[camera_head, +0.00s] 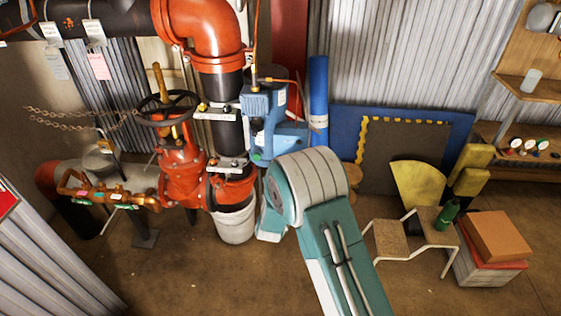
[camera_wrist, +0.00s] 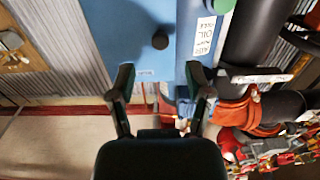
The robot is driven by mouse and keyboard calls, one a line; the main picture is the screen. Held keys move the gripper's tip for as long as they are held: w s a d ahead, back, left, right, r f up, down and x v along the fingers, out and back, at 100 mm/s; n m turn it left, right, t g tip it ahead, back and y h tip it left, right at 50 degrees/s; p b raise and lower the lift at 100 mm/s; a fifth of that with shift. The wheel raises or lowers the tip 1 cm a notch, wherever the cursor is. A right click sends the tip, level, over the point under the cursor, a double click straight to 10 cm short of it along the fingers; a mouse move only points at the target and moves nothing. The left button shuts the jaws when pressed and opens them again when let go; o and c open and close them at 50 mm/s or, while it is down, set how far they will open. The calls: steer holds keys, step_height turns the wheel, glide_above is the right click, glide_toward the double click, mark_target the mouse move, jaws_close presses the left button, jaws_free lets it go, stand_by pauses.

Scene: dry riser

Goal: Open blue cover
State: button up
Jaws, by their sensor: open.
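A blue box-like unit (camera_head: 263,115) is mounted against the dark vertical pipe, right of the red valve, in the head view. In the wrist view its broad blue face (camera_wrist: 130,32) fills the upper middle, with a dark round knob (camera_wrist: 160,40) on it. A narrower blue part with a white printed label (camera_wrist: 204,36) lies to the right. I cannot tell which panel is the cover, or where its edge is. My gripper (camera_wrist: 160,76) is open, its two fingers below the knob with nothing seen between them. In the head view, my gripper is hidden.
The dark pipe (camera_wrist: 262,35) stands close on the right in the wrist view. A red valve with a dark handwheel (camera_head: 168,105) and a white bucket (camera_head: 235,224) are left of the unit. A blue upright cylinder (camera_head: 318,95) is beside it. A small stool (camera_head: 392,240) stands right.

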steer(key=w, duration=0.7)
steer(key=shift+d, duration=0.1)
jaws_close()
